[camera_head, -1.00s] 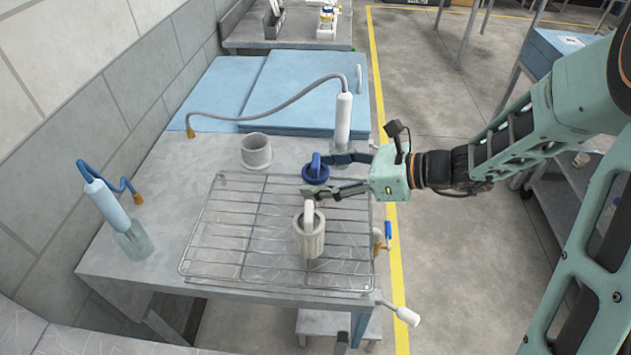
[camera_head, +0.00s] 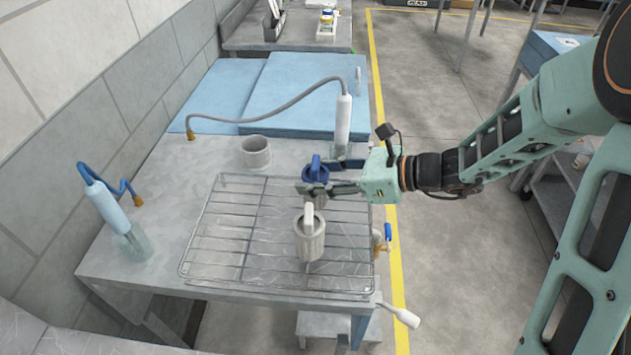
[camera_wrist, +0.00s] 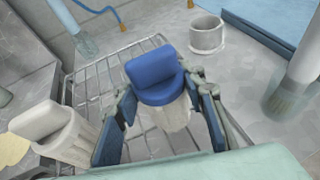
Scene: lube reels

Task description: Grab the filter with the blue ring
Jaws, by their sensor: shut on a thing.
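The filter with the blue ring (camera_head: 317,173) is at the right back part of the wire rack, with its blue top and handle showing. In the wrist view the blue-topped filter (camera_wrist: 156,82) sits between the fingers, its pale ribbed body below the blue part. My gripper (camera_head: 322,184) is shut on it, reaching in from the right. The wrist view shows my gripper's fingers (camera_wrist: 160,125) on both sides of the filter. A second filter, with a white handle (camera_head: 309,236), stands on the rack nearer the front; it also shows at the left of the wrist view (camera_wrist: 58,135).
The wire rack (camera_head: 225,240) lies on the grey table (camera_head: 165,215). A grey cup (camera_head: 256,152) stands behind the rack. A white cylinder with a hose (camera_head: 343,118) stands at the back right, and a blue-hosed bottle (camera_head: 110,205) at the left. Bare table lies left of the rack.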

